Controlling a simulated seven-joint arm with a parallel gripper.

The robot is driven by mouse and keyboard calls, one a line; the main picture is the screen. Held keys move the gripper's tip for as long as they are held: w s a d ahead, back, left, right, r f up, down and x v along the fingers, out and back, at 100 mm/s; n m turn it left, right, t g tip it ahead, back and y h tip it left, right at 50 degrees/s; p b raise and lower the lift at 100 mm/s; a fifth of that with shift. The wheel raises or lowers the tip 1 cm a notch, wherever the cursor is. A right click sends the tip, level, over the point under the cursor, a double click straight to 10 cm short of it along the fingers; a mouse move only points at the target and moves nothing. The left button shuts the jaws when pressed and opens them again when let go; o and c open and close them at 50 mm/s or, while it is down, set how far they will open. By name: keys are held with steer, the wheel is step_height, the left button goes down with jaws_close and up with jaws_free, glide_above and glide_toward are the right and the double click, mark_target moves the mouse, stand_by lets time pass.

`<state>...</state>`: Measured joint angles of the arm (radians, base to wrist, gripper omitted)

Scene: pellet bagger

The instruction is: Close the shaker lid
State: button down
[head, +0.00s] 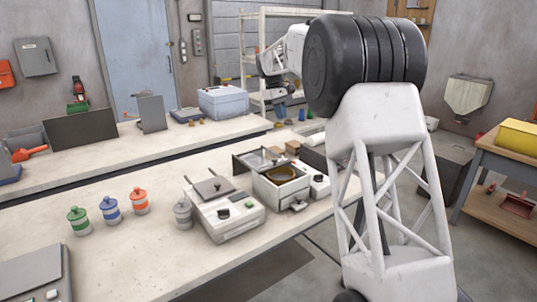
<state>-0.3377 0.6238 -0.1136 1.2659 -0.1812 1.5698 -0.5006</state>
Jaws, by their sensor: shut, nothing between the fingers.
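The shaker appears to be the white box-shaped device (282,194) on the near bench, with a brass-coloured round ring inside its open top. A grey panel that looks like its lid (250,161) stands open at the back left of the box. My gripper (277,95) is in the upper middle of the head view, raised above the benches and apart from the shaker and lid. It is small and dark here; it is shut and holds nothing. The far side of the lid is hidden.
A white device with a grey plate (226,214) stands just left of the shaker, with a grey canister (183,213) beside it. Green, blue and orange-banded jars (110,210) stand farther left. A second bench (140,157) runs behind.

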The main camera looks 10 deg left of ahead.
steer(key=w+a+f+n+h, duration=0.1)
steer(key=w+a+f+n, duration=0.1)
steer(key=w+a+f, duration=0.6)
steer(key=a+f, duration=0.1)
steer(key=a, duration=0.3)
steer(key=shift+w+f+g, duration=0.25)
steer(key=shift+f+g, duration=0.05)
steer(key=shift+f, duration=0.1)
steer(key=shift+f, duration=0.1)
glide_toward(272, 165)
steer(key=f, duration=0.1)
steer(key=w+a+f, duration=0.1)
steer(key=f, duration=0.2)
steer(key=shift+w+a+f, duration=0.15)
steer(key=shift+a+f, duration=0.15)
steer(key=shift+a, duration=0.1)
steer(key=shift+s+d+r, duration=0.2)
steer(key=shift+s+d, duration=0.3)
steer(key=shift+d, duration=0.35)
steer(key=shift+s+d, duration=0.45)
steer(key=shift+d, duration=0.4)
